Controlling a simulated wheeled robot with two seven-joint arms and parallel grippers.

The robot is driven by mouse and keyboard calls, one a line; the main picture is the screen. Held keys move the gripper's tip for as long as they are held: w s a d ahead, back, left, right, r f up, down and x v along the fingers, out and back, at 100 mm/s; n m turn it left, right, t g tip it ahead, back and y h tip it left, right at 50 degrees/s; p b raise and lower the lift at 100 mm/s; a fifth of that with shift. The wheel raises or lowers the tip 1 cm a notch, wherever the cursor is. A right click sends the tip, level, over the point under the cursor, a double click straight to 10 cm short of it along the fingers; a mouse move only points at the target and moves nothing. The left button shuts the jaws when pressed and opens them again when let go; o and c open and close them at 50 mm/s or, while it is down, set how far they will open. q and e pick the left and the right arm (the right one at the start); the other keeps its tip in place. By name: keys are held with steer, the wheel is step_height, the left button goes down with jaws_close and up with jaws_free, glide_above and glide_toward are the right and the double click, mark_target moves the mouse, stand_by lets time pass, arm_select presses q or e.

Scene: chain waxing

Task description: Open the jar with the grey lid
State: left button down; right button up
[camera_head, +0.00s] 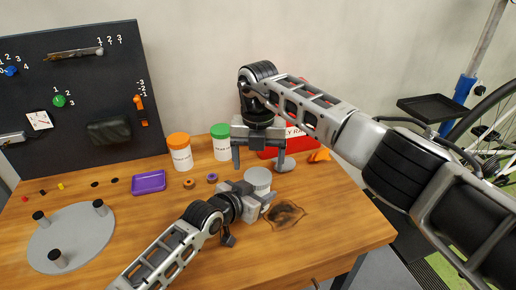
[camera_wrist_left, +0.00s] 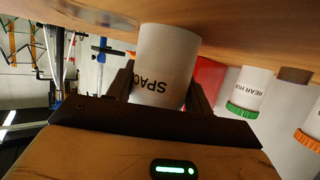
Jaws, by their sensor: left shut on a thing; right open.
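The white jar with the grey lid (camera_head: 258,176) stands near the middle of the table. My left gripper (camera_head: 257,194) is shut around its side from the front left. In the left wrist view the jar (camera_wrist_left: 165,55) shows upside down between the fingers, with a label starting "SPAC"; its lid is hidden there behind the gripper body. My right gripper (camera_head: 259,162) points down above the jar and slightly behind it in the picture, fingers apart, one on either side. Nothing shows between its fingers.
An orange-lidded jar (camera_head: 180,155) and a green-lidded jar (camera_head: 221,145) stand behind left. A purple tray (camera_head: 149,182), a grey disc with black pegs (camera_head: 72,240) and small rings lie left.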

mark_target(258, 176)
steer(key=shift+f, duration=1.7)
steer(key=c, duration=1)
steer(key=n, duration=0.3)
steer(key=shift+d, duration=0.1)
steer(key=o, duration=1.1)
steer(key=shift+c, duration=0.2)
